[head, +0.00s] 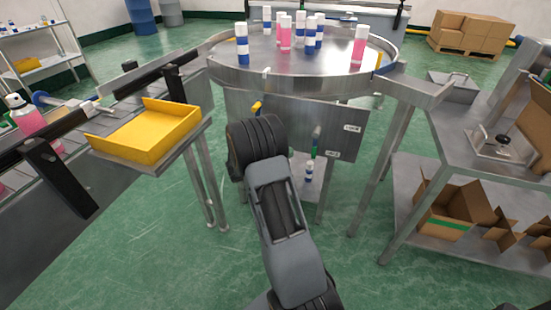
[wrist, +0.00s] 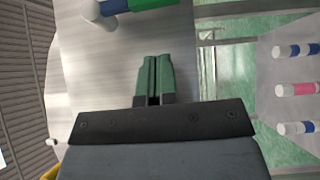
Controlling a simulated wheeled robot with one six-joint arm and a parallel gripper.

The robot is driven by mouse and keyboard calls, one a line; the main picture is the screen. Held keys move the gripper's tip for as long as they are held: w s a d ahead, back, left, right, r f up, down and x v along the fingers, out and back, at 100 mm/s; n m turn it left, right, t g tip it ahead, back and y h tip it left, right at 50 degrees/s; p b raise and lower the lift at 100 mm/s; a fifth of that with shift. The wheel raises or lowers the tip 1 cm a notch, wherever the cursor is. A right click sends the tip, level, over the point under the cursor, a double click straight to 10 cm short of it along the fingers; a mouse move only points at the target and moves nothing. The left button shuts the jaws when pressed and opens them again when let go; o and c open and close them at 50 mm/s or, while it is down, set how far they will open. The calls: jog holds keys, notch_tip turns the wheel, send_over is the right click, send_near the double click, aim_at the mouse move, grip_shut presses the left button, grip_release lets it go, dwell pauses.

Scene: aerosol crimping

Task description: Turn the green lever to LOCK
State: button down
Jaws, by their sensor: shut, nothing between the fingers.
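The green lever (head: 316,132) stands roughly upright on the grey metal panel (head: 345,145) below the round table. One small label is beside it and one is below; their words are too small to read surely. In the wrist view, a green bar with blue and white parts (wrist: 115,8) crosses the top edge and is cut off; it looks like the lever. My gripper (wrist: 153,60) has its green fingers together, with nothing between them. Its tips point towards the bar, apart from it in the picture. In the head view my dark wrist hides the gripper.
A yellow handle (head: 256,107) is left of the lever. The round table (head: 290,75) above carries several white, blue and pink bottles. A yellow tray (head: 150,130) stands at the left, a steel bench (head: 450,140) at the right. Small bottles (head: 309,171) stand below the panel.

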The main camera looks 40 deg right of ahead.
aim_at(315, 156)
jog(key=shift+s+d+r, duration=0.1)
jog(key=shift+s+d, duration=1.85)
jog(key=shift+d, duration=0.15)
jog(key=s+b, duration=0.1)
jog(key=b, duration=0.1)
jog(key=s+d+f+n+h+b, duration=0.1)
jog(key=b, duration=0.1)
jog(key=shift+s+d, duration=0.2)
jog(key=shift+s+d+r+n+h+b, duration=0.4)
jog(key=shift+s+d+r+b, duration=0.4)
jog(key=shift+s, duration=0.3)
jog(key=shift+s+d+r+n+h+b, duration=0.35)
jog(key=shift+s+d+r+n+b, duration=0.25)
jog(key=shift+s+r, duration=0.35)
jog(key=shift+s+d+r+n+h+b, duration=0.4)
jog(key=shift+s+d+r+b, duration=0.35)
jog(key=shift+s, duration=0.45)
jog(key=shift+a+r, duration=0.1)
